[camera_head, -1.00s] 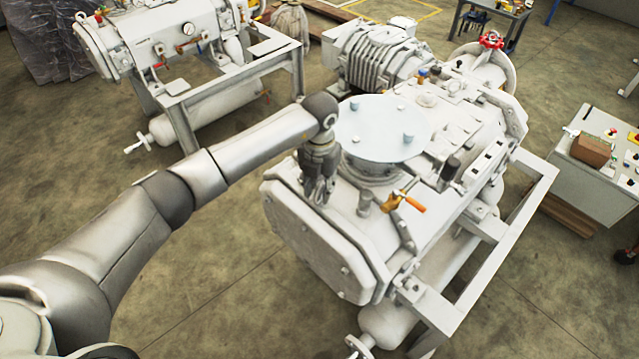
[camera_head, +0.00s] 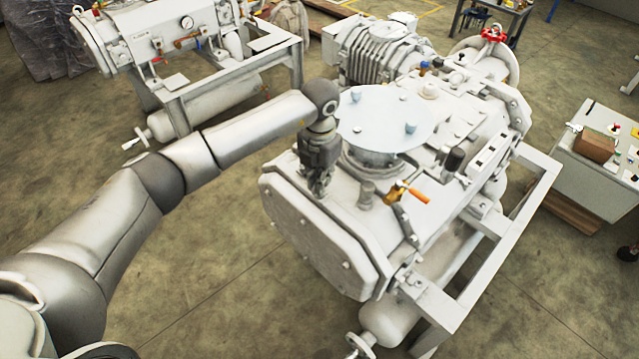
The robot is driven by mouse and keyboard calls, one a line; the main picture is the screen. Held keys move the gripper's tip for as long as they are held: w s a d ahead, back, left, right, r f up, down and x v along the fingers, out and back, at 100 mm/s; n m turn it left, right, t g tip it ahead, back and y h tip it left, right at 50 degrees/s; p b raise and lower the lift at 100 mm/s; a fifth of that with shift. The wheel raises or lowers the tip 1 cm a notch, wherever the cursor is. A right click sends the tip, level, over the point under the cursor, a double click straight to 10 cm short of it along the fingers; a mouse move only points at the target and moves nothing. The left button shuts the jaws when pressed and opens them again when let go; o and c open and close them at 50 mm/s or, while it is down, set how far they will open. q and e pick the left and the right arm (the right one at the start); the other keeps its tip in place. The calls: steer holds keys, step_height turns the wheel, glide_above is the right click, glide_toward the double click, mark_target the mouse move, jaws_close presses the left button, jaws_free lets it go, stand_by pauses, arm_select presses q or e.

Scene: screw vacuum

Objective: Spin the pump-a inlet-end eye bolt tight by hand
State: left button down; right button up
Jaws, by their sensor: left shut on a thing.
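The white vacuum pump (camera_head: 315,245) stands on a white frame in the middle of the view. My left gripper (camera_head: 319,188) points down onto the top of its housing near the front-left edge, beside the round flange plate. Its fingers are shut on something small. The eye bolt is hidden by the fingers, so I cannot make out its ring or how far it sits in the housing. My right gripper is not in view.
A round flange plate (camera_head: 375,120) is close to the left wrist. A valve with an orange handle (camera_head: 418,196) and a grey cylindrical fitting (camera_head: 367,195) stand right of the gripper. A second machine (camera_head: 160,40) is behind left. A control cabinet (camera_head: 590,170) stands right.

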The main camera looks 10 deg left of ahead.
arm_select(q)
steer(key=shift+f+m+b, duration=0.1)
steer(key=shift+m+b, duration=0.5)
steer(key=shift+m, duration=0.4)
steer(key=c, duration=1.5)
jaws_free()
steer(key=shift+c, duration=0.2)
steer(key=shift+r, duration=0.25)
step_height(320, 180, up, 12)
steer(key=shift+f, duration=0.1)
